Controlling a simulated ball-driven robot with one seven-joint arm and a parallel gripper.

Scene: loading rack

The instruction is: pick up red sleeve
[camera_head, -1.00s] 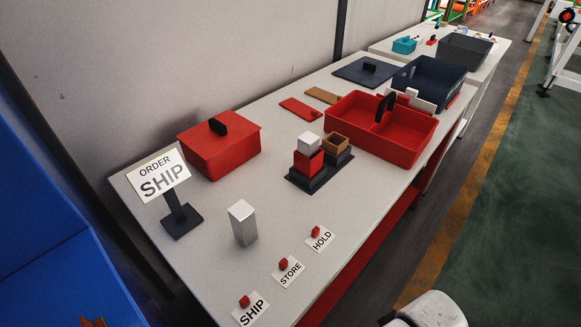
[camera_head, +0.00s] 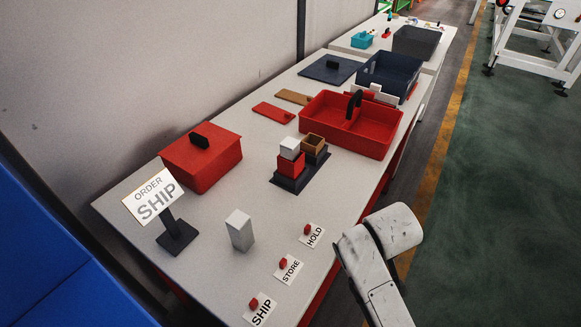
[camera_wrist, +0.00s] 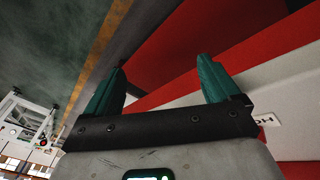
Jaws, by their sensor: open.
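The red sleeve (camera_head: 290,165) stands on a dark two-place base (camera_head: 287,184) in the middle of the table in the head view. A white block (camera_head: 290,146) sticks up from its top. An open brown sleeve (camera_head: 313,143) stands right beside it on the same base. My gripper (camera_wrist: 160,72) shows in the wrist view, its two teal fingers spread with nothing between them. The red sleeve is not in the wrist view. My gripper is outside the head view.
A red lidded box (camera_head: 202,160), an order sign (camera_head: 154,195), and a silver block (camera_head: 240,230) stand to the left. Three cards with red tabs line the front edge, including STORE (camera_head: 288,270).

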